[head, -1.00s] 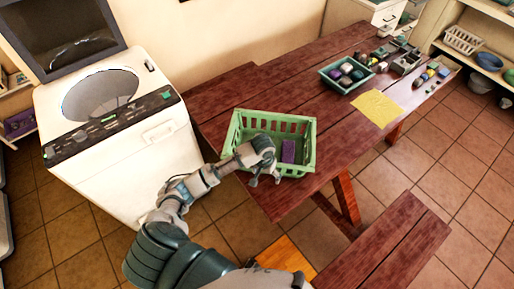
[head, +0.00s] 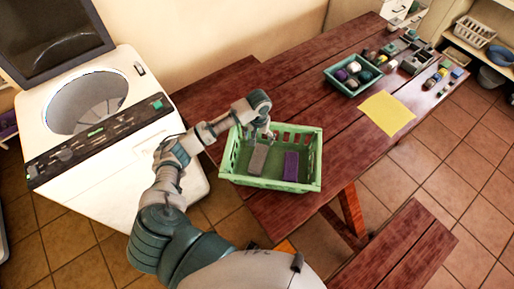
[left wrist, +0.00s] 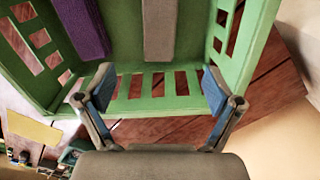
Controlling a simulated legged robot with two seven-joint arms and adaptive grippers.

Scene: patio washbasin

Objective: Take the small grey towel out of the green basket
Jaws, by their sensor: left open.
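The green basket (head: 310,178) stands on the near end of the wooden table. Inside it the small grey towel (head: 258,158) lies on the left, beside a purple folded cloth (head: 291,166). My left gripper (head: 268,133) is over the far side of the basket, close to the far end of the grey towel. In the left wrist view its two open fingers (left wrist: 158,90) are apart in front of the slotted basket wall, with nothing between them. The grey towel (left wrist: 158,30) shows there beyond the fingers, roughly centred between them. My right gripper is not in view.
A green tray (head: 353,76) of balled items sits farther along the table (head: 300,80). A white washing machine (head: 95,135) stands left of the table, a bench (head: 405,250) in front.

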